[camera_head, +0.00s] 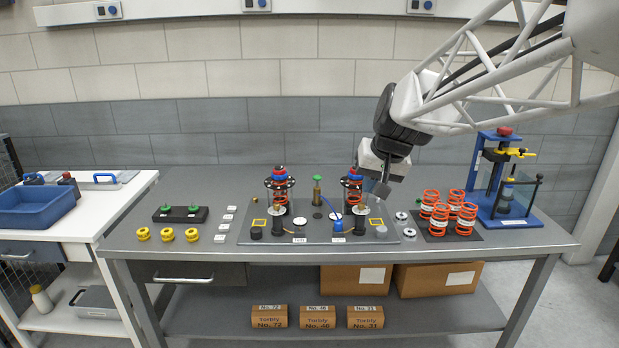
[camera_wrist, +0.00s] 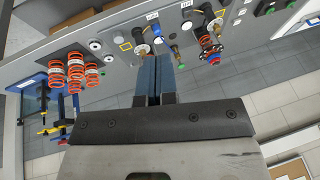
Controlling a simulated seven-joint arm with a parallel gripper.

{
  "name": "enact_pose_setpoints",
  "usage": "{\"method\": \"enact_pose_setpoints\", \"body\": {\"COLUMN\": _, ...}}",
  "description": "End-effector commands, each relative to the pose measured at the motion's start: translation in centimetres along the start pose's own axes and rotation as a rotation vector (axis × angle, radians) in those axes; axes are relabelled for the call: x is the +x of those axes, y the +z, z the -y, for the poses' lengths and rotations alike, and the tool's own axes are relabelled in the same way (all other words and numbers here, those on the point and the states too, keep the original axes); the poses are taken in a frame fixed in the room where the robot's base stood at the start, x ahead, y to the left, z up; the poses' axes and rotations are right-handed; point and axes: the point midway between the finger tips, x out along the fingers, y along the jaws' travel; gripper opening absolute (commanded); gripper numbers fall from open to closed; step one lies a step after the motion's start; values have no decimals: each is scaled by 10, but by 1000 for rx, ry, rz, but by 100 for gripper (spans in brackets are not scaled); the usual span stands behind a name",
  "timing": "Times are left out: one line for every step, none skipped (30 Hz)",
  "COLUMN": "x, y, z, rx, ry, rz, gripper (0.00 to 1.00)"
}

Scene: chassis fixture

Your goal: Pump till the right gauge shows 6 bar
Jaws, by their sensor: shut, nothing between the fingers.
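The chassis plate (camera_head: 270,236) on the bench holds two upright struts with orange springs, the left strut (camera_head: 280,188) and the right strut (camera_head: 351,188). Between them stands a brass cylinder with a green top (camera_head: 318,180). A blue part (camera_head: 337,227) with a curved blue hose lies right of it. Small white round faces, possibly gauges, sit near the left strut (camera_head: 300,222) and the right strut (camera_head: 362,210); no reading is legible. My gripper (camera_head: 383,191) is shut and empty, above the plate's right side beside the right strut. Its fingers show in the wrist view (camera_wrist: 153,60), partly hiding the plate.
Several loose orange springs (camera_head: 456,197) stand on a dark mat to the right, before a blue spring press (camera_head: 505,180). Yellow rings (camera_head: 167,235) and a black holder with green knobs (camera_head: 181,213) lie left. A blue bin (camera_head: 35,205) is on the left-hand bench.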

Motion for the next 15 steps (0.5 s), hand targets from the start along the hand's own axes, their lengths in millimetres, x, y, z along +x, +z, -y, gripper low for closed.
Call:
{"method": "enact_pose_setpoints", "body": {"x": 4, "y": -11, "z": 2, "rx": 3, "ry": -7, "rz": -3, "gripper": 0}}
{"method": "enact_pose_setpoints", "body": {"x": 6, "y": -17, "z": 3, "rx": 4, "ry": -11, "rz": -6, "gripper": 0}}
{"method": "enact_pose_setpoints", "body": {"x": 8, "y": -25, "z": 5, "rx": 6, "ry": -17, "rz": -10, "gripper": 0}}
{"method": "enact_pose_setpoints", "body": {"x": 10, "y": -32, "z": 6, "rx": 7, "ry": -21, "rz": -13, "gripper": 0}}
{"method": "enact_pose_setpoints", "body": {"x": 12, "y": -38, "z": 7, "rx": 8, "ry": -25, "rz": -17, "gripper": 0}}
{"method": "enact_pose_setpoints", "body": {"x": 15, "y": -46, "z": 8, "rx": 10, "ry": -31, "rz": -21, "gripper": 0}}
{"method": "enact_pose_setpoints", "body": {"x": 17, "y": -52, "z": 10, "rx": 11, "ry": -35, "rz": -25, "gripper": 0}}
{"method": "enact_pose_setpoints", "body": {"x": 19, "y": -58, "z": 11, "rx": 12, "ry": -39, "rz": -28, "gripper": 0}}
{"method": "enact_pose_setpoints", "body": {"x": 22, "y": -66, "z": 12, "rx": 13, "ry": -44, "rz": -31, "gripper": 0}}
{"method": "enact_pose_setpoints", "body": {"x": 24, "y": -72, "z": 13, "rx": 15, "ry": -48, "rz": -34, "gripper": 0}}
{"method": "enact_pose_setpoints", "body": {"x": 26, "y": -78, "z": 15, "rx": 17, "ry": -53, "rz": -38, "gripper": 0}}
{"method": "enact_pose_setpoints", "body": {"x": 30, "y": -86, "z": 16, "rx": 19, "ry": -58, "rz": -41, "gripper": 0}}
{"method": "enact_pose_setpoints", "body": {"x": 32, "y": -92, "z": 17, "rx": 20, "ry": -62, "rz": -44, "gripper": 0}}
{"method": "enact_pose_setpoints", "body": {"x": 34, "y": -98, "z": 18, "rx": 21, "ry": -66, "rz": -48, "gripper": 0}}
{"method": "enact_pose_setpoints", "body": {"x": 38, "y": -106, "z": 20, "rx": 24, "ry": -71, "rz": -52, "gripper": 0}}
